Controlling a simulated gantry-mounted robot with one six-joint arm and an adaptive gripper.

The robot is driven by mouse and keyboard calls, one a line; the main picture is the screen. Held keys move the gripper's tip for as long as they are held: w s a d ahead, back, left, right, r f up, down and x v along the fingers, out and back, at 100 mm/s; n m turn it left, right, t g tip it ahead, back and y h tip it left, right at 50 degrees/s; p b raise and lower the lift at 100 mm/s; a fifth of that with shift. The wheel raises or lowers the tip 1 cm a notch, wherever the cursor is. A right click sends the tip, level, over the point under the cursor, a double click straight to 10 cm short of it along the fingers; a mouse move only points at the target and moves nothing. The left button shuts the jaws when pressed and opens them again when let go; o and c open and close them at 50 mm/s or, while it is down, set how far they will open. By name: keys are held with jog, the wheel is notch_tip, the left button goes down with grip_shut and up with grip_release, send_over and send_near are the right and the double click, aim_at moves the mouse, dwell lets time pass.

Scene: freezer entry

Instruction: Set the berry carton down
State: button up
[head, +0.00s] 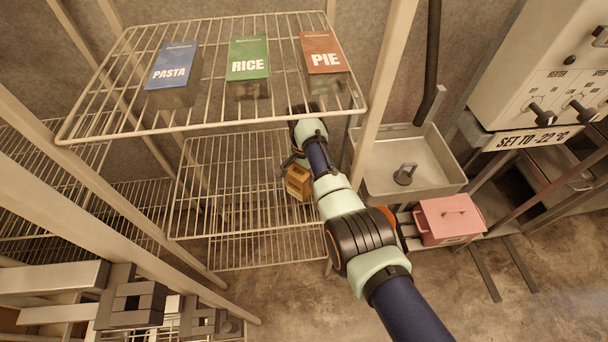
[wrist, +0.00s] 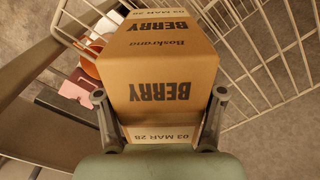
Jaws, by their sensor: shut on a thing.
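The berry carton (wrist: 165,65) is a brown box marked BERRY, with a date band, and fills the middle of the wrist view. My gripper (wrist: 158,115) is shut on it, one finger on each side. In the head view the carton (head: 299,181) shows small and orange-brown beside my gripper (head: 291,163), below the top shelf and over the right part of the middle wire shelf (head: 225,170). I cannot tell whether its underside touches the wire.
The top wire shelf (head: 120,120) holds the PASTA (head: 172,75), RICE (head: 248,67) and PIE (head: 323,63) boxes. A rack post (head: 380,85) stands right of my arm. A sink (head: 410,165) and pink box (head: 449,218) are further right. The middle shelf's left is bare.

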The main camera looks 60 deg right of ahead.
jog(key=shift+f, duration=0.1)
jog(key=o, duration=1.6)
jog(key=shift+c, duration=0.2)
jog(key=shift+r+p, duration=1.1)
jog(key=shift+r, duration=1.8)
